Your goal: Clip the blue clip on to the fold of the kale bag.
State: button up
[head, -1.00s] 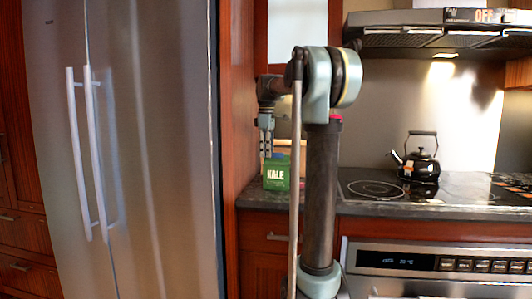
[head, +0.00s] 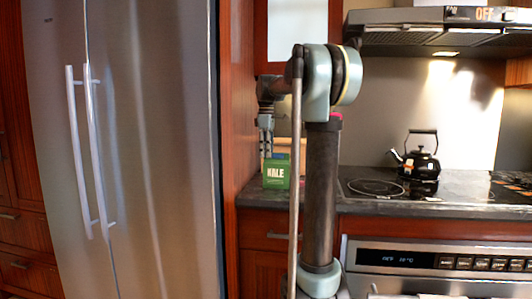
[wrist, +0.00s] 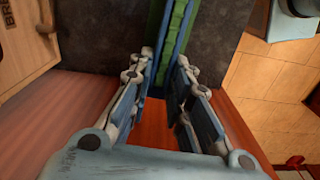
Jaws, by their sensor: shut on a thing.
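The green kale bag (head: 276,175) stands upright on the counter beside the tall wooden panel, its white lettering partly covered. My gripper (head: 266,156) points down at the bag's top. In the wrist view, my gripper (wrist: 164,85) is shut on the blue clip (wrist: 157,45), with its fingers on either side. The clip's long blue arms run along both sides of a green strip of the kale bag (wrist: 174,40). I cannot tell how far the clip is pressed on. The clip is too small to make out in the head view.
A wooden box (wrist: 25,30) with dark lettering is at the left of the wrist view. A black kettle (head: 415,160) stands on the cooktop (head: 375,188) to the right. The steel fridge (head: 150,150) and wooden panel (head: 237,100) close off the left.

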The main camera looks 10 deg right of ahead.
jog(key=shift+f, duration=0.1)
dwell(0.3)
jog(key=o, duration=0.8)
jog(key=o, duration=0.5)
jog(key=shift+c, duration=0.2)
jog(key=shift+r, duration=4)
jog(key=shift+s+f, duration=0.1)
jog(key=shift+s, duration=0.05)
